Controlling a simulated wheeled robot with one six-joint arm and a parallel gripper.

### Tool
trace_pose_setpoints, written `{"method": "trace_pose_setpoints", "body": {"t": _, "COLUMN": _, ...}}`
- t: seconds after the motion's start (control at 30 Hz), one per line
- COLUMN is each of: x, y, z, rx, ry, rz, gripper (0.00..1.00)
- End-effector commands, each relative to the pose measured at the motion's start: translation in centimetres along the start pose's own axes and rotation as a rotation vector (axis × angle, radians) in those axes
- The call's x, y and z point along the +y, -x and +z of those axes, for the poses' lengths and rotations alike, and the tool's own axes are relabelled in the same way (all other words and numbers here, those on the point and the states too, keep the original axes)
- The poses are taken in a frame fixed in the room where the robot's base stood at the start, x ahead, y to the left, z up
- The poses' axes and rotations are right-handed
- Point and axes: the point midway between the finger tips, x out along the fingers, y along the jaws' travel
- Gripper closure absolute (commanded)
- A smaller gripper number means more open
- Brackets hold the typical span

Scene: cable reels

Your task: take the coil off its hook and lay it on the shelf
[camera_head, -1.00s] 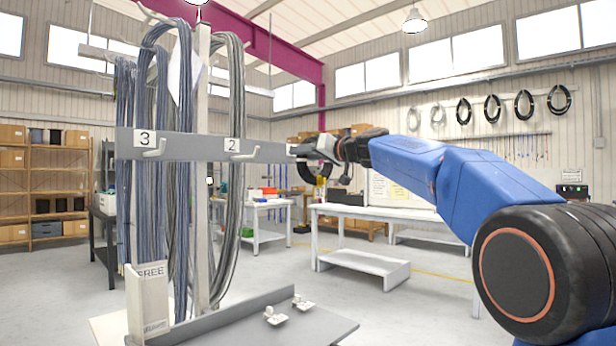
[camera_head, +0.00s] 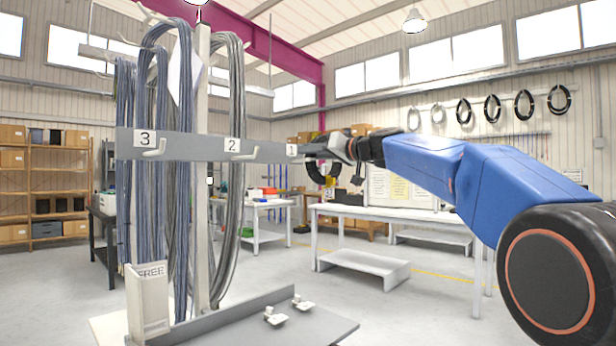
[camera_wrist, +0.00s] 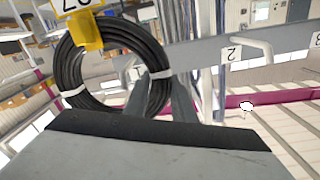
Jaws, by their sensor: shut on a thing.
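The coil is black, with white ties and a yellow tag; it shows in the wrist view (camera_wrist: 68,72) and partly in the head view (camera_head: 317,174). My gripper (camera_head: 327,150) is at the right end of the grey rack bar, by the number 1 plate. In the wrist view its fingers (camera_wrist: 163,92) are shut on the coil's near side. The number 1 hook is mostly hidden, and I cannot tell whether the coil still touches it. A low white shelf (camera_head: 364,264) stands at the white bench, right of the rack.
The rack bar (camera_head: 200,147) carries hooks 2 and 3, with long grey and blue cable bundles (camera_head: 165,200) hanging left of my gripper. A grey base plate (camera_head: 315,330) lies below. The white bench (camera_head: 385,212) stands behind. Open floor lies between rack and bench.

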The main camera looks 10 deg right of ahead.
Motion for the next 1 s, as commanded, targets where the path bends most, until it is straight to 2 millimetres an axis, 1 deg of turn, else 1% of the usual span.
{"method": "trace_pose_setpoints", "body": {"t": 0.1, "x": -0.1, "y": 0.4, "z": -0.1, "rx": 0.002, "ry": 0.001, "rz": 0.000, "gripper": 1.00}}
{"method": "trace_pose_setpoints", "body": {"t": 0.47, "x": -0.1, "y": 0.6, "z": -0.1, "rx": 0.002, "ry": 0.001, "rz": 0.000, "gripper": 1.00}}
{"method": "trace_pose_setpoints", "body": {"t": 1.0, "x": 0.0, "y": 3.5, "z": -0.1, "rx": 0.002, "ry": 0.002, "rz": 0.002, "gripper": 1.00}}
